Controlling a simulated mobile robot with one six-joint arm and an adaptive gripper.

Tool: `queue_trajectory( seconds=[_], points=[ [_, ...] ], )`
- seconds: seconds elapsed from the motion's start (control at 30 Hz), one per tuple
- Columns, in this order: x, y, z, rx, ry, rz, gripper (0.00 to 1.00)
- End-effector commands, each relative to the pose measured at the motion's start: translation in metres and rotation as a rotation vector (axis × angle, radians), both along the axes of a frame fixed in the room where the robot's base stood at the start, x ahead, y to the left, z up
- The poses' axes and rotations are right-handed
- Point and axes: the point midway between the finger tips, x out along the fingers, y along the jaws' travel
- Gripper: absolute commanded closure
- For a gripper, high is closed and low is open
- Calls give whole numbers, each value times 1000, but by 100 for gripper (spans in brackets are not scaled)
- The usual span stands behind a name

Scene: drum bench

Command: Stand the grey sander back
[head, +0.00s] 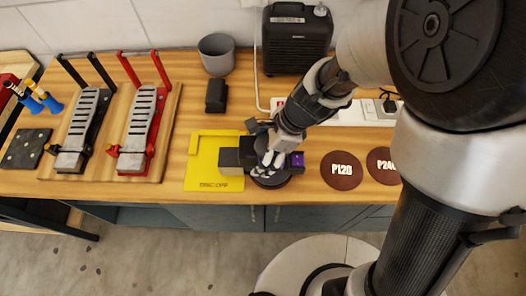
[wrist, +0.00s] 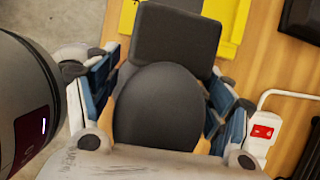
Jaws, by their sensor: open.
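The grey sander shows in the wrist view as a dark rounded body (wrist: 158,112) with a boxy block (wrist: 176,40) at its far end. In the head view its grey block (head: 231,158) overlaps the right part of the yellow tray (head: 202,172), and a dark round part (head: 270,179) shows below my gripper. My gripper (head: 270,160) is open, pointing down over the sander. In the wrist view its fingers (wrist: 158,95) are on either side of the rounded body, with wood showing in the gap at left. My gripper hides much of the sander in the head view; I cannot tell whether it is tilted.
Two sanding discs, P120 (head: 341,170) and P240 (head: 383,166), lie to the right. A power strip (head: 357,112), black machine (head: 296,42), grey cup (head: 216,54) and black block (head: 216,95) are behind. Black (head: 83,122) and red (head: 138,125) tools lie left. The bench front edge is close.

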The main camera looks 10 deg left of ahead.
Motion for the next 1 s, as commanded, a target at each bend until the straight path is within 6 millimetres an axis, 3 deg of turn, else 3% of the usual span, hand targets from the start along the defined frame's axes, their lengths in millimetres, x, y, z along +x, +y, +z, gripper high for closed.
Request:
queue_trajectory(
  seconds=[0.2, 0.4, 0.6, 0.87, 1.0],
  points=[
    [6, -17, 50, 3, -6, -3, 26],
    [10, -34, 89, 2, -5, -2, 26],
    [11, -43, 109, 2, -3, 0, 26],
    [11, -46, 114, 0, -5, 4, 26],
    [9, -60, 133, -6, -87, 97, 26]
  ],
)
